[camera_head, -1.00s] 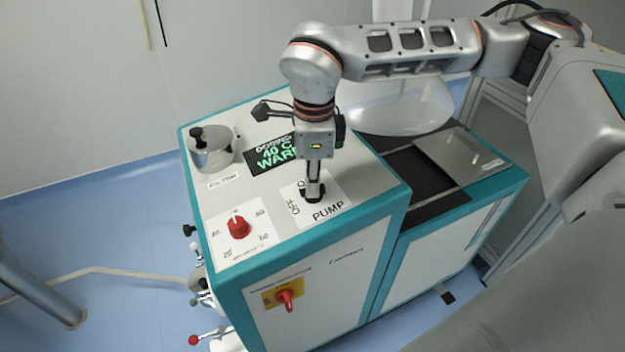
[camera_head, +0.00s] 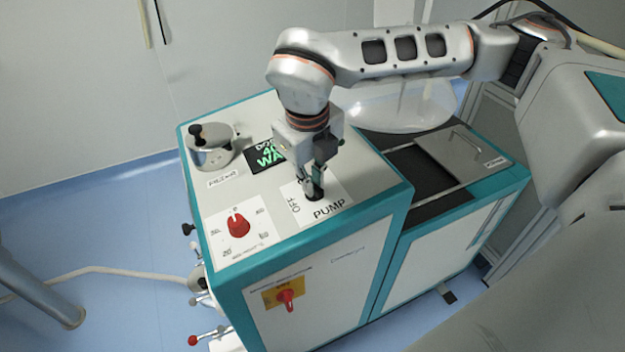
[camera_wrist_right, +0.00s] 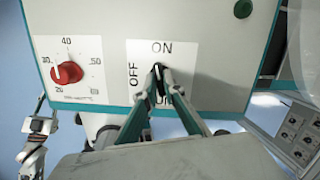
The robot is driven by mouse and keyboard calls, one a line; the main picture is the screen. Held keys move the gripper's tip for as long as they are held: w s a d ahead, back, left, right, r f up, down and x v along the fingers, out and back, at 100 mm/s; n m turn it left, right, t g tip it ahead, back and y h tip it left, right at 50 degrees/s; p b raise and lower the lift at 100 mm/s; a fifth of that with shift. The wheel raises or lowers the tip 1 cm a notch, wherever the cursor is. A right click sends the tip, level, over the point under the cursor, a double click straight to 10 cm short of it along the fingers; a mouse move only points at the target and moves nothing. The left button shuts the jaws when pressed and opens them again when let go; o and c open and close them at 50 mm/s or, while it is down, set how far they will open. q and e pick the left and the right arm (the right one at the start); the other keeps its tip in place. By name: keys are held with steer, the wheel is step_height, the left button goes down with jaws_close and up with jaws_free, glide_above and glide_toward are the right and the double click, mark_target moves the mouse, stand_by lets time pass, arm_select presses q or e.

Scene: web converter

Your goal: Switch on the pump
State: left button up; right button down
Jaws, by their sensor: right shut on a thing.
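The pump switch (camera_wrist_right: 157,69) sits on a white label plate (camera_wrist_right: 134,52) with ON at the top, OFF at the left and PUMP below in the right wrist view. My right gripper (camera_wrist_right: 160,72) is shut on the switch, one finger on each side. Only a narrow dark tip with a light line shows, roughly upright under ON; its exact angle is hard to tell. In the head view my right gripper (camera_head: 316,196) reaches down onto the label plate (camera_head: 340,203), hiding the switch and the ON mark. My left gripper is not in view.
A red temperature dial (camera_head: 238,226) is left of the pump plate, with a metal lidded pot (camera_head: 211,150) behind it. A black display with green text (camera_head: 262,157) is partly hidden by my wrist. A red switch on yellow (camera_head: 286,298) is on the front panel.

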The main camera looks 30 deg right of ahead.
steer(key=shift+m+h, duration=0.3)
steer(key=shift+m, duration=1.3)
steer(key=c, duration=2.1)
jaws_free()
steer(key=shift+c, duration=0.2)
steer(key=v, duration=1.2)
